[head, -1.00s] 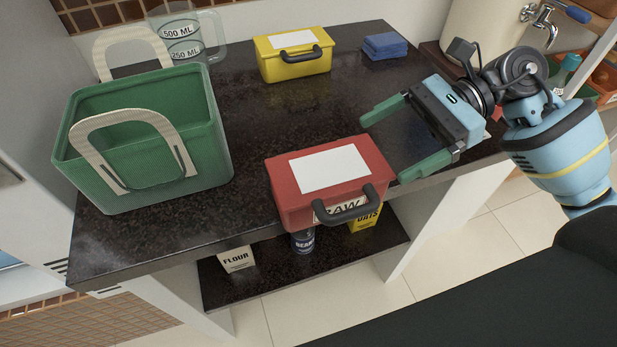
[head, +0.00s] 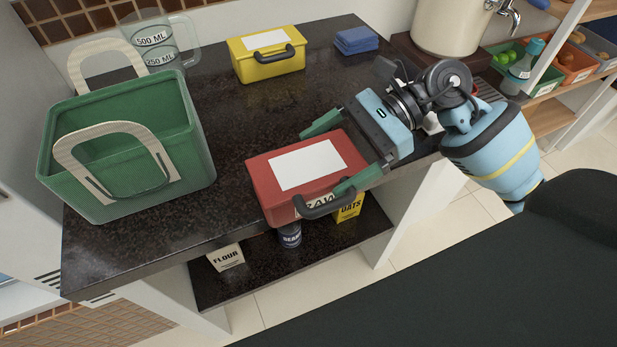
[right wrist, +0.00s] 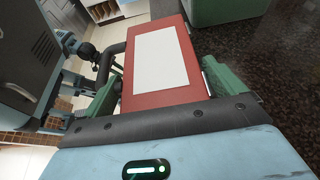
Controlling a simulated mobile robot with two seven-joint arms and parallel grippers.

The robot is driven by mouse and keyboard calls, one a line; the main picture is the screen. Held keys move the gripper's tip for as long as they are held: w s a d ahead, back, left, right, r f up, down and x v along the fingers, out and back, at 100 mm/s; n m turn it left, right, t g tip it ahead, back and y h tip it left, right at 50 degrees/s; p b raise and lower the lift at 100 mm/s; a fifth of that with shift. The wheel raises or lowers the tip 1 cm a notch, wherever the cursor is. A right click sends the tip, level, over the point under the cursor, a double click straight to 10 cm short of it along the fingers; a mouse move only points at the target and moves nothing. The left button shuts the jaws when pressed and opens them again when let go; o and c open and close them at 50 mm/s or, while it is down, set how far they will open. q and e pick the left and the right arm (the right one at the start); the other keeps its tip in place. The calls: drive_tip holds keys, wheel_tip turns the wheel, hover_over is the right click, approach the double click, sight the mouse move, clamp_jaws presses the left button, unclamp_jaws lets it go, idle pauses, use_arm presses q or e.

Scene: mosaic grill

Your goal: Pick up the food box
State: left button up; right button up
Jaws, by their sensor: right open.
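A red food box (head: 272,190) with a white label on its lid and a dark handle stands at the front edge of the dark counter. It also shows in the right wrist view (right wrist: 137,91), between the green fingers. My right gripper (head: 330,156) is open, with one finger past the box's far side and the other by its front side near the handle. I cannot tell whether the fingers touch the box. A yellow box (head: 268,66) with a dark handle stands at the back of the counter. My left gripper is not in view.
A green basket (head: 75,190) with two pale handles stands on the left of the counter, near a clear measuring jug (head: 182,42). Blue folded cloths (head: 356,40) lie at the back. Flour, beans and oats sit on the lower shelf (head: 250,280). The counter's middle is clear.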

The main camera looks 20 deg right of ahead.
drive_tip(key=shift+x, duration=0.8)
drive_tip(key=shift+d, duration=0.1)
drive_tip(key=shift+c, duration=0.3)
drive_tip(key=c, duration=1.7)
